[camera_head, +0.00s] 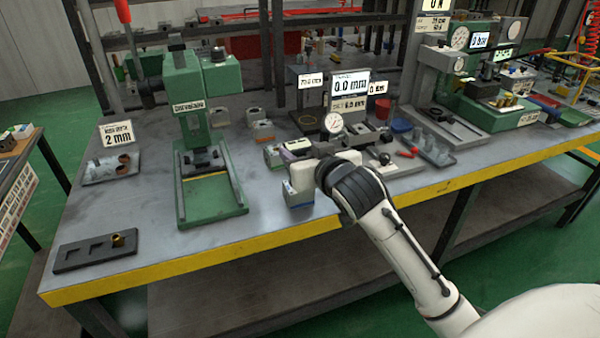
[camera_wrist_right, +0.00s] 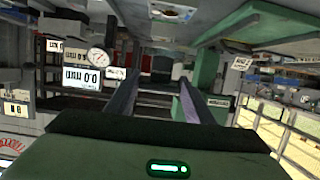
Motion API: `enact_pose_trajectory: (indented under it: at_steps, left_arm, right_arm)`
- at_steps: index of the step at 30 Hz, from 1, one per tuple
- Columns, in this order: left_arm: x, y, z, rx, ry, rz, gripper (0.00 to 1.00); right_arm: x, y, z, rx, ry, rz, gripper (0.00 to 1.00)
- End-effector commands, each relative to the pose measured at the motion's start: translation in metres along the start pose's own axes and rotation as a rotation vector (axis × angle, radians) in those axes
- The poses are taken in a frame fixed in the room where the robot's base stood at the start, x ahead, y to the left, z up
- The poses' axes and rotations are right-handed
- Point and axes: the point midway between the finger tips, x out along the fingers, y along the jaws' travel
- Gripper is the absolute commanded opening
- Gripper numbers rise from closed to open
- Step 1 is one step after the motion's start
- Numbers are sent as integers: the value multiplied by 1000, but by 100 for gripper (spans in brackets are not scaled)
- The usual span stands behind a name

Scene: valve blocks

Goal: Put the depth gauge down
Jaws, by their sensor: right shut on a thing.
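My right gripper (camera_head: 297,157) is over the bench, left of the dial stand and close to a grey block (camera_head: 300,188) near the front edge. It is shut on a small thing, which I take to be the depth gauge. In the right wrist view the two dark fingers (camera_wrist_right: 155,100) stand apart, with a purplish strip (camera_wrist_right: 187,104) along one. I cannot tell whether the thing touches the bench. My left gripper is not in view.
A round dial (camera_head: 333,123) and a 0.0 mm display (camera_head: 348,88) stand just to the right. A green press (camera_head: 190,120) stands to the left. Several small blocks (camera_head: 262,131) lie between. A dark tray (camera_head: 95,252) lies at the front left, with bare bench around it.

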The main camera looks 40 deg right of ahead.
Motion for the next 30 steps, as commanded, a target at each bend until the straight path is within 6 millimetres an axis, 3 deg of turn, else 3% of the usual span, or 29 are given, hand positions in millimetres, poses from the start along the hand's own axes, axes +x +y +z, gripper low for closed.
enact_pose_trajectory:
  at_steps: [10,28,29,30]
  left_arm:
    - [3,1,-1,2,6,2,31]
    - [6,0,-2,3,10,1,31]
    - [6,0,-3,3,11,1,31]
    - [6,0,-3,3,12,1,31]
  right_arm:
    - [12,0,40,-1,1,0,22]
    - [15,-1,50,1,3,-1,22]
    - [16,0,51,0,2,-1,51]
    - [15,0,50,0,2,-1,58]
